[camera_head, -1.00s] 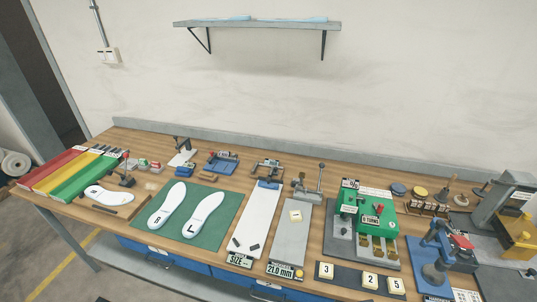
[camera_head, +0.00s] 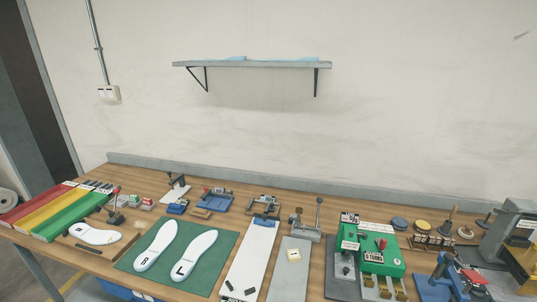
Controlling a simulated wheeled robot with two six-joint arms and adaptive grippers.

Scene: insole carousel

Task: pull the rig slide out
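A green rig (camera_head: 352,237) stands on a dark grey base at the right of the bench. It carries a "%" plate (camera_head: 350,218), a "TURNS" plate (camera_head: 373,257) and a red knob (camera_head: 382,244). Brass-coloured pieces (camera_head: 385,287) sit at its front, cut off by the picture's lower edge. I cannot tell which part is the slide or how far out it is. Neither of my grippers shows in the head view.
White insoles marked R (camera_head: 157,245) and L (camera_head: 193,255) lie on a green mat (camera_head: 218,262). A grey plate (camera_head: 291,270) lies left of the rig. A blue press (camera_head: 440,278) and a grey machine (camera_head: 508,232) stand to its right. A shelf (camera_head: 250,65) hangs above.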

